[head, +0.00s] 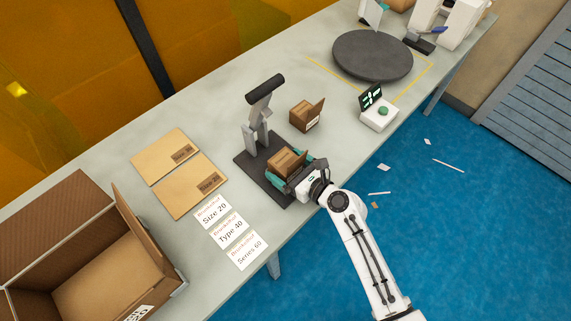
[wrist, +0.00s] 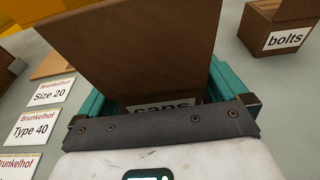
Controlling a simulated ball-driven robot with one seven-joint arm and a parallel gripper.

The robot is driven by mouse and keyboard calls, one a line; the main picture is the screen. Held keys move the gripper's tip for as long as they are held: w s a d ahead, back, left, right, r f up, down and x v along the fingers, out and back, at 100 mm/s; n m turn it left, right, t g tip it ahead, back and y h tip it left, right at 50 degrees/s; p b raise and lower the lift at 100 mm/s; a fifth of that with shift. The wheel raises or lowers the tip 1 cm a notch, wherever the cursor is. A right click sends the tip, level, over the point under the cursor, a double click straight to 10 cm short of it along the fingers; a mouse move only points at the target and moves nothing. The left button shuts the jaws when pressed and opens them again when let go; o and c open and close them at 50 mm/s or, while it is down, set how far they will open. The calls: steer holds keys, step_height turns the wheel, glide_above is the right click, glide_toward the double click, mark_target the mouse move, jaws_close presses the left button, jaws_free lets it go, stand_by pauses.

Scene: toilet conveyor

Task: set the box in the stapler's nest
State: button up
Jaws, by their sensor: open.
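A small brown cardboard box (head: 284,162) with a raised flap is over the dark base plate of the stapler (head: 263,90), in front of its grey upright. In the wrist view the box (wrist: 150,45) fills the middle, with a partly covered label that seems to read "caps". My gripper (head: 291,169) reaches in from the lower right, with a teal finger on each side of the box. Its jaws are open around the box. The nest and the underside of the box are hidden, so I cannot tell how it is seated.
A second small box (head: 304,116), labelled "bolts" in the wrist view (wrist: 275,32), stands behind. Flat cardboard pieces (head: 189,185), label cards (head: 228,226) and a large open carton (head: 60,230) are to the left. A green-button device (head: 379,117) and round turntable (head: 372,55) are to the right.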

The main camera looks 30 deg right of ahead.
steer(key=b+v, duration=0.1)
steer(key=v, duration=0.9)
